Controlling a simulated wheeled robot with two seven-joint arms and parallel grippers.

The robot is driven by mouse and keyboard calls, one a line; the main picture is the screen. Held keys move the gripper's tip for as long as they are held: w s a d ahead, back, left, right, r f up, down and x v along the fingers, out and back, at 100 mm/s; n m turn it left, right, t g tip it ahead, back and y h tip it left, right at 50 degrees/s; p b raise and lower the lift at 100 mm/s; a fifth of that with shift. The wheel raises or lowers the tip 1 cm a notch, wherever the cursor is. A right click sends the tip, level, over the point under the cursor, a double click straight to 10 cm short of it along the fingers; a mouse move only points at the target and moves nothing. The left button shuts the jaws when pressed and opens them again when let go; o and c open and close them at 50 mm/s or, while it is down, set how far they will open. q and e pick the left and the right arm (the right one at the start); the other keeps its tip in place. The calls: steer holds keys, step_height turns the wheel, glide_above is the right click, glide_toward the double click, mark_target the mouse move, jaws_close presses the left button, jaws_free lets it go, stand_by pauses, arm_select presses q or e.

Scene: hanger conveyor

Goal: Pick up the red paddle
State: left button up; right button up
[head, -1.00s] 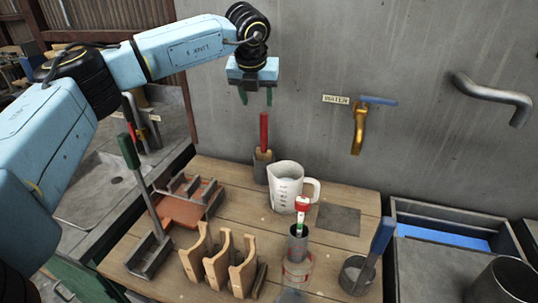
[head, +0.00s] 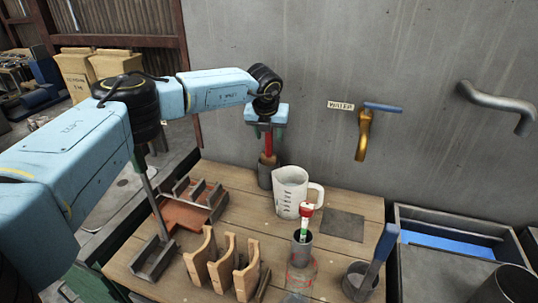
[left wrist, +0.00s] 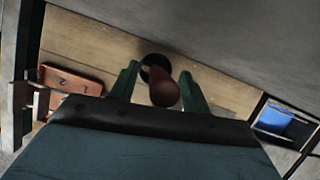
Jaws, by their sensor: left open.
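The red paddle (head: 268,145) stands upright in a dark cylindrical holder (head: 264,179) at the back of the wooden table, near the wall. Its handle points up and its lower part is hidden in the holder. My left gripper (head: 268,132) is above the holder, pointing down, with its green fingers around the upper handle. In the left wrist view, the rounded handle end (left wrist: 164,90) shows between the two open fingers (left wrist: 160,88), with visible gaps on both sides. My right gripper is not in view.
A measuring jug (head: 290,190) stands just right of the holder. A reddish tray (head: 186,216) with dark racks is to the left, wooden stands (head: 222,268) in front. A brass tap (head: 363,135) juts from the wall.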

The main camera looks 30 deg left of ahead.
arm_select(q)
steer(key=shift+w+f, duration=0.1)
steer(key=shift+f, duration=0.05)
jaws_close()
stand_by(0.4)
